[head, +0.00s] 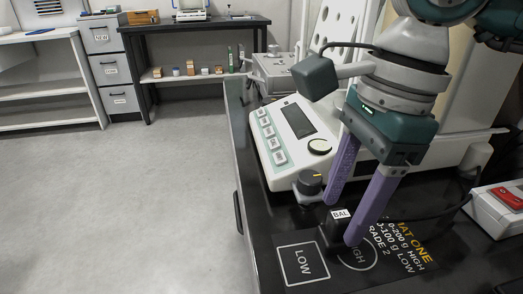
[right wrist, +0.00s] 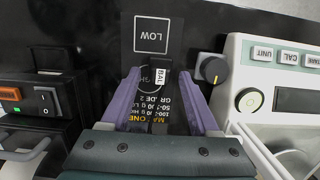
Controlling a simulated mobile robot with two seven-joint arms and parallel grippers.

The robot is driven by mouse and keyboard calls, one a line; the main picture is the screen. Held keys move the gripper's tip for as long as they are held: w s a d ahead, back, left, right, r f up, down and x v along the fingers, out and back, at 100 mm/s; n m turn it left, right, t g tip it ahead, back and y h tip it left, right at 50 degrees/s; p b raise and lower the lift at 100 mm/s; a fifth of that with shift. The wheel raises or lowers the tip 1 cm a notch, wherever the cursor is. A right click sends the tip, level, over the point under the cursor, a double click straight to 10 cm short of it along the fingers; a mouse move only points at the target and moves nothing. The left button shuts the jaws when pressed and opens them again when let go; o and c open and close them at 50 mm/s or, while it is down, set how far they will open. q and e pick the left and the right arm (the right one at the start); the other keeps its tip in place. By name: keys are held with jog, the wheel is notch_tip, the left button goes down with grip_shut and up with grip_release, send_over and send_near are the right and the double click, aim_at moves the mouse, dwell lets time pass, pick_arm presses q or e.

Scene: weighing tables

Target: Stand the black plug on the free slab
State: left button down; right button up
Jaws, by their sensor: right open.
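The black plug (head: 328,233) with a white BAL label stands on the dark mat beside the HIGH circle (head: 362,262), partly covering it. In the right wrist view the plug (right wrist: 161,62) shows between the fingertips. The LOW square (head: 303,264) is bare; it also shows in the right wrist view (right wrist: 152,34). My right gripper (head: 340,222) is open, its purple fingers reaching down on either side of the plug; I cannot tell if they touch it. It also shows in the right wrist view (right wrist: 160,74). My left gripper is not in view.
A white balance (head: 283,140) with a display and buttons stands behind the plug, a dark knob (head: 310,182) at its near corner. A box with a red switch (head: 508,198) is at the right. A cable runs across the table. Open floor lies left.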

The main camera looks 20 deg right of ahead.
notch_tip(320, 180, up, 10)
jog(key=d, duration=0.1)
jog(key=shift+s+d+p, duration=0.15)
jog(key=shift+d+p, duration=0.1)
jog(key=shift+p, duration=0.2)
